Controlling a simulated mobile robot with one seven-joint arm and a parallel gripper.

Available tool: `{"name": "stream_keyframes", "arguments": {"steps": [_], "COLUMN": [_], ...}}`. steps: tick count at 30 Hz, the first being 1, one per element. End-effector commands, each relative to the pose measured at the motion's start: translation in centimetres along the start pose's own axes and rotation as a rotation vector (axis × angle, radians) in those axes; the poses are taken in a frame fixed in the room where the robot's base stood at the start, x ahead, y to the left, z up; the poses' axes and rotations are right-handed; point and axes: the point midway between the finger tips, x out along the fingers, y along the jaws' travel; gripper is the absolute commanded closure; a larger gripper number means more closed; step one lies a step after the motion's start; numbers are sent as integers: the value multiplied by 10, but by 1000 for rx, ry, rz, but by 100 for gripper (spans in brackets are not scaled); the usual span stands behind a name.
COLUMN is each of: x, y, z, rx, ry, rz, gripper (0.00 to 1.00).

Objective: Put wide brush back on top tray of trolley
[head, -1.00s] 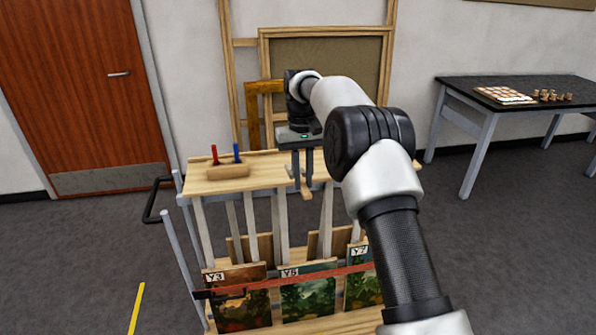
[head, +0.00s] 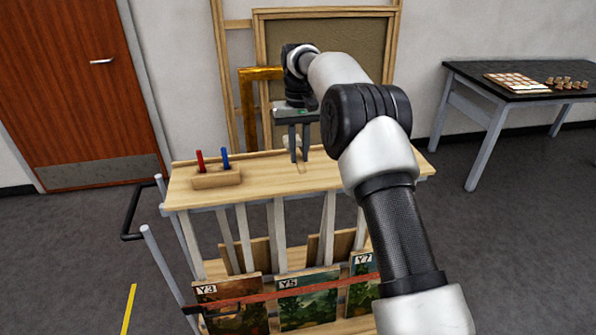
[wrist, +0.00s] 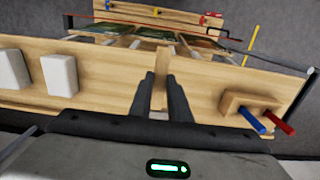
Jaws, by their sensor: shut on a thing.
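The trolley's top tray (head: 255,183) is a flat pale wooden board, seen from above in the head view. My gripper (head: 299,158) hangs over its back middle part, fingers pointing down. The fingers are shut on a narrow pale wooden piece, which I take to be the wide brush (head: 302,166). In the wrist view the brush (wrist: 161,66) shows between the dark fingers, over the tray board (wrist: 110,90). Its wide end is not clearly visible, and I cannot tell whether it touches the tray.
A wooden block with a red and a blue tool (head: 217,178) stands on the tray's left. Two white blocks (wrist: 62,75) show at the left in the wrist view. Paintings (head: 308,297) stand on the trolley's lower shelf. A black table (head: 465,72) stands at the right.

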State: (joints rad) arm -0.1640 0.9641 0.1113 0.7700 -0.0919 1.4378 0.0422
Motion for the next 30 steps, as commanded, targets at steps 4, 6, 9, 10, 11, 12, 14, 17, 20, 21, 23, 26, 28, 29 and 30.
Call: {"name": "stream_keyframes", "arguments": {"steps": [4, 6, 9, 10, 11, 12, 14, 17, 20, 21, 23, 26, 28, 29, 30], "x": [27, 32, 39, 42, 45, 50, 60, 71, 73, 72, 72, 74, 75, 74, 74], "y": [0, 0, 0, 0, 0, 0, 0, 0, 0, 0, 0, 0, 0, 0, 0], "z": [0, -1, -1, -1, -1, -1, -1, -2, -2, -2, -2, -2, -2, -2, -2], "rx": [0, 0, 0, 0, 0, 0, 1, 1, 1, 1, 1, 1, 1, 1, 1], "ry": [-2, -1, 0, 0, -1, -2, -2, 0, 1, 1, 1, 1, 1, 1, 1], "rz": [0, 0, 0, 0, 0, 0, 0, 0, 0, 0, 0, 0, 0, 0, 0], "gripper": [100, 100, 100, 100, 100, 100, 100, 100, 100, 100, 100, 100, 78, 73, 67]}}
